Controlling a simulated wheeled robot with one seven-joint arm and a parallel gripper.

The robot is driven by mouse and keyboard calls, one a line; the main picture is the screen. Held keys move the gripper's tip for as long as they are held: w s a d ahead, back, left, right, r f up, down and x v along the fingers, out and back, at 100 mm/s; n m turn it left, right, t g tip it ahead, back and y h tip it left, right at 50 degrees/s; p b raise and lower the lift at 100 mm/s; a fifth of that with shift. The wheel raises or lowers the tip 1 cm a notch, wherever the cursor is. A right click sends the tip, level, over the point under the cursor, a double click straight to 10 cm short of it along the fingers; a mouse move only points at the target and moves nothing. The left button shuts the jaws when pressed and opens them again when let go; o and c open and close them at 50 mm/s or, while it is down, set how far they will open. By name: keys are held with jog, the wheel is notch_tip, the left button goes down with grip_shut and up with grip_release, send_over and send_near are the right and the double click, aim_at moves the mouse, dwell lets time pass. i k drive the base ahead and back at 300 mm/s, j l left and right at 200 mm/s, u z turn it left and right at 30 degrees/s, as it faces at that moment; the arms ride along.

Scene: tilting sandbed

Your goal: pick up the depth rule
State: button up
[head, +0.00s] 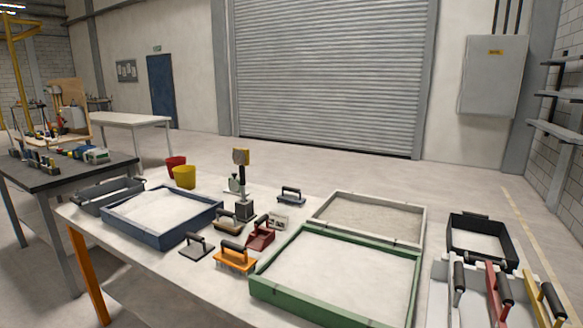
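I cannot tell for sure which object is the depth rule. My gripper is not in view.
A blue-framed sandbed (207,219) is left, a green-framed one (290,291) front right, a pale-framed one (330,205) behind it. A black tray (483,253) is right, a grey tray (92,205) far left. Red (174,163) and yellow (184,177) buckets stand at the back.

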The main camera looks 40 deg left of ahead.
aim_at(239, 155)
jog(key=u, duration=2.05)
jog(key=i+j+z, duration=0.15)
jog(key=j+z, duration=0.15)
jog(key=z, duration=0.15)
jog(key=i+j+z, duration=0.1)
jog(key=j+z, duration=0.2)
jog(key=z, duration=0.15)
jog(key=i+j+z, duration=0.1)
jog(key=j, duration=0.6)
jog(key=i+j+z, duration=0.1)
jog(key=j, duration=0.65)
jog(key=i+j+z, duration=0.1)
jog(key=j, duration=0.65)
jog(key=i+j, duration=0.15)
jog(key=j, duration=0.3)
jog(key=i+j, duration=0.1)
jog(key=j, duration=0.3)
